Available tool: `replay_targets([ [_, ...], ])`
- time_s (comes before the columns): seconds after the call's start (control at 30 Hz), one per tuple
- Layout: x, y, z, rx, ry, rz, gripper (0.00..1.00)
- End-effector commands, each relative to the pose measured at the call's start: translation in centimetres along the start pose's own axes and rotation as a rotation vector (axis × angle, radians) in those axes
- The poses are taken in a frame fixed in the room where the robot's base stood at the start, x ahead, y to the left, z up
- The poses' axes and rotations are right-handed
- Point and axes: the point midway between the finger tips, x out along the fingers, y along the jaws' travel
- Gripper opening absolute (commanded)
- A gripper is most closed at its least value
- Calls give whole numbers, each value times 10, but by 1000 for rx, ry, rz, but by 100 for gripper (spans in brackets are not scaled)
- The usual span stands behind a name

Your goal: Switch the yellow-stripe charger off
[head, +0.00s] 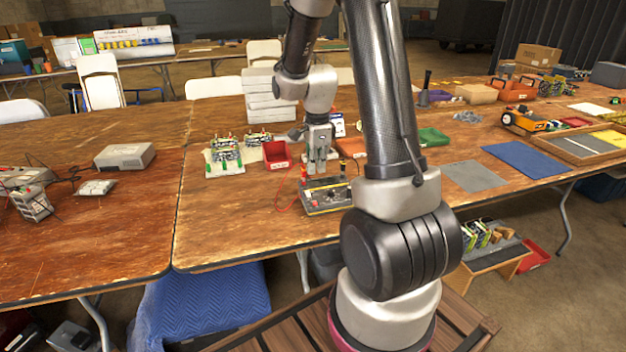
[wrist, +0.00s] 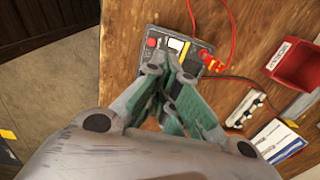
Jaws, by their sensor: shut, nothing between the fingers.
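The charger (head: 327,203) is a dark box with a yellow stripe, lying on the wooden table near its front edge in the head view. It also shows in the wrist view (wrist: 203,47), with a red part at one end, a pale panel, the yellow stripe and red terminals with red leads. My gripper (head: 317,172) points down just above the charger, shut and empty. In the wrist view my fingertips (wrist: 170,62) cover part of the charger's near side. I cannot tell whether they touch it, nor how its switch is set.
A red bin (head: 276,154) and green circuit boards on a stand (head: 226,158) are behind and left of the charger. A stack of white boxes (head: 270,97) stands farther back. A grey mat (head: 474,177) and blue mat (head: 526,159) lie to the right.

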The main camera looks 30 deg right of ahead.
Motion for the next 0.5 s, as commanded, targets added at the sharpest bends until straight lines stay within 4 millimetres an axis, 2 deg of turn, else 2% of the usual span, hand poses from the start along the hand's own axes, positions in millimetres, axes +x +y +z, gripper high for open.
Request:
replay_targets([
  [0.1, -21, 5, 0, 0, 0, -3, 0],
  [0.2, -31, 8, 0, 0, 0, -2, 0],
  [0.5, -38, 11, 0, 0, 0, 2, 0],
])
